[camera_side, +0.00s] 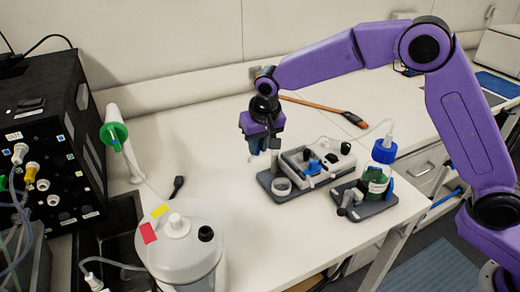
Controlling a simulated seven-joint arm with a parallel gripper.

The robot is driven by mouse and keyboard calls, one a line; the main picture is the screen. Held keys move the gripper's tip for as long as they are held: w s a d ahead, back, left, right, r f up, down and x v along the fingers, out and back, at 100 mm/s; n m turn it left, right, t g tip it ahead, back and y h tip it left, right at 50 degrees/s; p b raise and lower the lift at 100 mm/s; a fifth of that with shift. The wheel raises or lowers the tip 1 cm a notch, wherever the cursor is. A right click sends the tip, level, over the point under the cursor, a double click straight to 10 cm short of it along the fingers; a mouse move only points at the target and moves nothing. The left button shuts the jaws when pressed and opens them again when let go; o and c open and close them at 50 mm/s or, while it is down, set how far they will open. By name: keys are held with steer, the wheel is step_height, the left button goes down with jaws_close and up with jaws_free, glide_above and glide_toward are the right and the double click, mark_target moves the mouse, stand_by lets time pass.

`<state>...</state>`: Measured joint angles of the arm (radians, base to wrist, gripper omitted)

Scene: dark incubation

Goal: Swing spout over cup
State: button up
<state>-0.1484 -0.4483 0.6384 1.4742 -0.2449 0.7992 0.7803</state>
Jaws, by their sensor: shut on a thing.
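My purple gripper (258,153) points down above the left part of a dark base plate (268,180). Its fingers are shut on what looks like the spout (275,162), a thin grey upright piece at their right side. The contact itself is small and partly hidden by the fingers. A small pale cup (282,187) stands on the plate, just below the spout. I cannot tell from this angle whether the spout's tip is exactly over the cup. The grey device (318,158) with blue and black knobs sits to the right on the same plate.
A blue-capped bottle (377,176) stands on a second dark plate at the right, near the table edge. A large clear lidded vessel (180,250) and a white-and-green pipette-like tool (117,138) are at the left. An orange-handled tool (325,108) lies behind. Bare table lies left of the gripper.

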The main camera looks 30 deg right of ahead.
steer(key=shift+s+d+n+y, duration=0.1)
steer(key=shift+s+n+y, duration=0.4)
steer(key=shift+n, duration=0.8)
steer(key=shift+s, duration=0.1)
steer(key=shift+s+d+n+y, duration=0.15)
steer(key=shift+s+n, duration=0.15)
steer(key=shift+n, duration=0.4)
steer(key=shift+s+d+n+y, duration=0.15)
steer(key=shift+s+n, duration=0.1)
steer(key=shift+n, duration=0.45)
steer(key=shift+d, duration=0.1)
steer(key=shift+s+d+n+g+y, duration=0.15)
steer(key=shift+s+d+n+g, duration=0.1)
steer(key=shift+n, duration=0.4)
steer(key=shift+s+d+n+g+y, duration=0.1)
steer(key=shift+s+n+g+y, duration=0.1)
steer(key=shift+n, duration=0.45)
